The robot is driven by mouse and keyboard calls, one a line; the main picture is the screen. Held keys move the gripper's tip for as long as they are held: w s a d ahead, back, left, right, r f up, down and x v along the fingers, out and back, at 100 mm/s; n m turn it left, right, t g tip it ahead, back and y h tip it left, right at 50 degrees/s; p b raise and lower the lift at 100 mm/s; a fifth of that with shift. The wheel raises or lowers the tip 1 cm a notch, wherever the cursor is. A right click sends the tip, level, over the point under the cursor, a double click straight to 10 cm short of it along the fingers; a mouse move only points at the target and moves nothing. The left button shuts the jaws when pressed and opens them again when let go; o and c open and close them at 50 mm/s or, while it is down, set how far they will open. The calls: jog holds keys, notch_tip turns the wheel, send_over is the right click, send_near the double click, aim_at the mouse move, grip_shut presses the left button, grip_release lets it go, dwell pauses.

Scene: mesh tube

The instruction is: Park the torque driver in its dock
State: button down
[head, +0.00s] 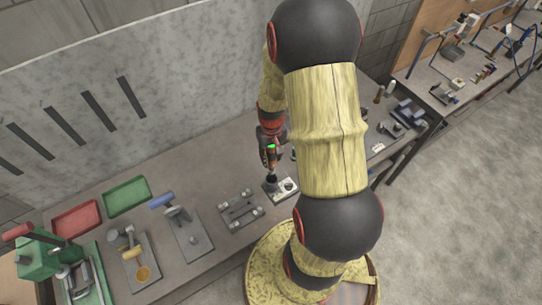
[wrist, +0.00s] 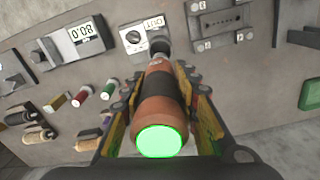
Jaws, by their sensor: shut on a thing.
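The torque driver (wrist: 160,102) has an orange-brown body and a glowing green end cap facing the wrist camera. My gripper (wrist: 158,78) is shut on it, one finger on each side of the body. In the head view the driver (head: 271,158) hangs roughly upright below my gripper (head: 270,150). Its lower end is at a dark round cup on a light plate with a dial and small display, which looks like the dock (head: 287,188). The dock (wrist: 133,40) also shows in the wrist view. The driver hides its own tip, so I cannot tell how deep it sits.
A grey fixture plate (head: 240,208) lies left of the dock. A blue-handled clamp plate (head: 190,235) and green (head: 126,195) and red (head: 77,219) trays stand farther left. Another display unit (wrist: 78,40) and several coloured handles (wrist: 82,97) lie nearby. My arm hides part of the bench.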

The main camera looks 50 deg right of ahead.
aim_at(272, 172)
jog(key=shift+f+b, duration=1.95)
jog(key=shift+f, duration=0.95)
jog(key=shift+f+b, duration=2.15)
jog(key=shift+f, duration=0.65)
dwell(2.3)
